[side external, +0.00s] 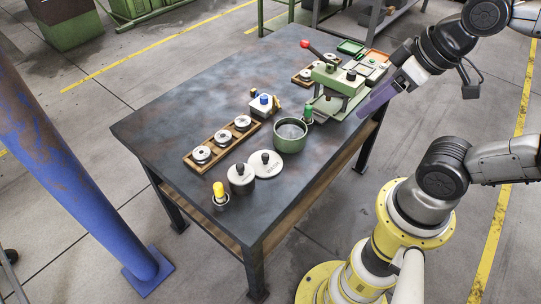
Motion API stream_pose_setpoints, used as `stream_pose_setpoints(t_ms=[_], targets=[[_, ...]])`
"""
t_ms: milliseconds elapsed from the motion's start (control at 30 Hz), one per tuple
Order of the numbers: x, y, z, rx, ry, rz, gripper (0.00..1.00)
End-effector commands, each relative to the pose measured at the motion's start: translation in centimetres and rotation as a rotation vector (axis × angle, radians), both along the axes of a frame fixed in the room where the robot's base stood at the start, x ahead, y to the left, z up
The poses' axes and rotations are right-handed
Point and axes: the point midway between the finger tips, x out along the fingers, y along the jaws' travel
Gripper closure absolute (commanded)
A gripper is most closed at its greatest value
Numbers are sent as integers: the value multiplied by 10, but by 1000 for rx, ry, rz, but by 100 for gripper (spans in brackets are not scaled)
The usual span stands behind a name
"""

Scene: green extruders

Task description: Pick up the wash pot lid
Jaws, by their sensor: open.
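A flat pale round lid with a dark knob (265,165) lies on the table near its front edge, left of an open green pot (290,139); it looks like the wash pot lid, though its lettering is too small to read. A grey pot with a dark knob on top (241,180) stands just left of the lid. My gripper (372,104) is above the right side of the table, beside the green press and well away from the lid. Its purple-grey fingers point down and left. It is open, with nothing seen between the fingers.
The dark table (180,110) also holds a wooden tray with several metal discs (221,142), a yellow-topped bottle (219,194), a green-topped bottle (308,114), a blue-topped item (263,104) and a green press with a red-ended lever (335,80). The table's left rear is clear.

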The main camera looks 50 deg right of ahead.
Motion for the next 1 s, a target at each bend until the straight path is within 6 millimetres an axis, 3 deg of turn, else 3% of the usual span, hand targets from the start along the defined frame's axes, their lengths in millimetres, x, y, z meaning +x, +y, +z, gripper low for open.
stream_pose_setpoints(t_ms=[167,267,400,533,667,800,1000], targets=[[12,0,15,-141,-46,250,36],[33,0,27,-259,-54,455,36],[76,2,34,-413,-21,757,36],[125,5,24,-527,36,1053,36],[172,9,-2,-592,97,1313,36],[215,15,-47,-607,164,1545,36],[245,22,-123,-529,266,1701,36]])
